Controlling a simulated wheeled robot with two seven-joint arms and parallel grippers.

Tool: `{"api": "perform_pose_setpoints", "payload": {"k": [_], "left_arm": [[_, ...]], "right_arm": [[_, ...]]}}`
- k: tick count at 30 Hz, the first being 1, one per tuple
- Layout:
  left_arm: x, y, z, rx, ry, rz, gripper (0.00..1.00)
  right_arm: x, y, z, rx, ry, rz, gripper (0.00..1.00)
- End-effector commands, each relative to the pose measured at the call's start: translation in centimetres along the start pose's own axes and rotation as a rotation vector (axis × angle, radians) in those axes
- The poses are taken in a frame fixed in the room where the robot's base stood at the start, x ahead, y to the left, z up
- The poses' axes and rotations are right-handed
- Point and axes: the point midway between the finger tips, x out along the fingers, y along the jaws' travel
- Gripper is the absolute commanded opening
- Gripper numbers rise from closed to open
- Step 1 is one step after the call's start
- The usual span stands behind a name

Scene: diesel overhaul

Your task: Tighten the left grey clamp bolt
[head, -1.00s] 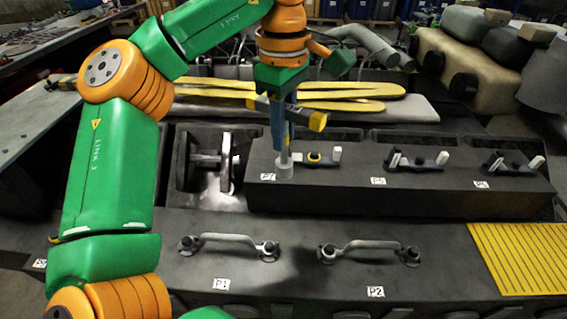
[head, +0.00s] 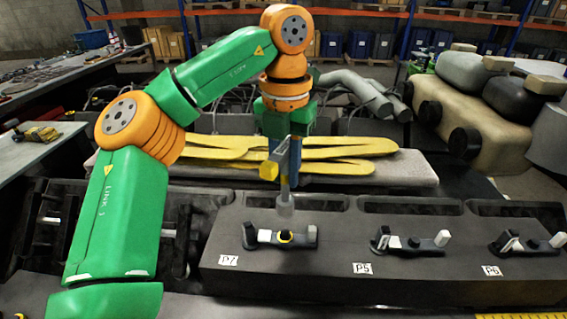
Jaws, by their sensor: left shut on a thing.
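My left gripper (head: 285,163) is shut on a socket tool (head: 285,201), which hangs upright with its grey socket end down. A grey arm with a yellow end sticks out beside the gripper. The socket end appears above and behind the P7 clamp (head: 265,238), apart from it. I cannot tell which part is the left grey clamp bolt. My right gripper is out of view.
Two similar clamps stand to the right, at P5 (head: 410,243) and P6 (head: 527,245), on the same dark block (head: 330,275). Behind lie yellow strips (head: 335,167) on a pale padded slab (head: 405,172). A side bench (head: 40,150) stands at left.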

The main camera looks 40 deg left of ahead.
Motion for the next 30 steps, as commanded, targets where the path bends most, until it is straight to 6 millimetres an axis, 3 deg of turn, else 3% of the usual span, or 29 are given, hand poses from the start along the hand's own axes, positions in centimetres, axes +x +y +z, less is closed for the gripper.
{"api": "perform_pose_setpoints", "payload": {"k": [9,16,22,30], "left_arm": [[1.7,-0.1,0.0,-0.898,0.0,0.0,0.0],[2.3,-0.1,0.1,-1.355,0.001,0.0,0.0],[5.1,-0.1,0.1,-1.407,0.002,0.0,0.0],[5.4,-0.1,0.1,-1.405,0.002,0.0,0.0]], "right_arm": [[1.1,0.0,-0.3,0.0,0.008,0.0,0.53],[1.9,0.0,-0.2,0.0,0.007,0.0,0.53],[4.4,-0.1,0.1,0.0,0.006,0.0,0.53],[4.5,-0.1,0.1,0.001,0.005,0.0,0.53]]}}
